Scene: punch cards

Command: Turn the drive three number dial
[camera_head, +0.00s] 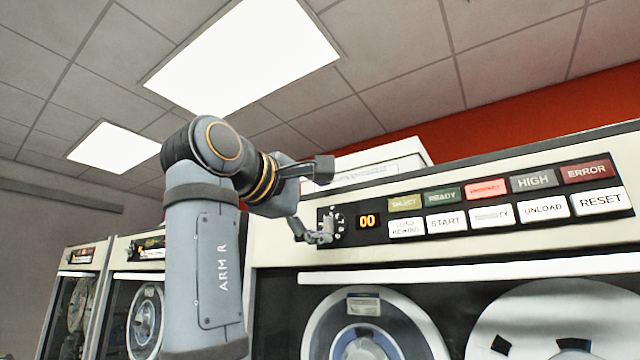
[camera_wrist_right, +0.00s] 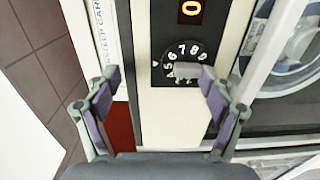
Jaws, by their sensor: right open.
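The number dial (camera_wrist_right: 187,71) is a dark disc with white digits and a grey raised knob bar across it. In the wrist view it lies between my right gripper's fingers, with 5 to 9 readable and a white pointer mark at its left. My right gripper (camera_wrist_right: 160,80) is open and empty, one finger on each side of the dial. In the head view, my right gripper (camera_head: 320,205) is in front of the panel's left end and partly hides the dial (camera_head: 338,222). I cannot tell whether a finger touches it. My left gripper is not in view.
An orange "00" display (camera_head: 367,221) sits right of the dial. Beyond it are several labelled buttons, including START (camera_head: 446,222) and RESET (camera_head: 601,202). Tape reels (camera_head: 365,335) are below the panel. A white box (camera_head: 375,165) stands on the cabinet top.

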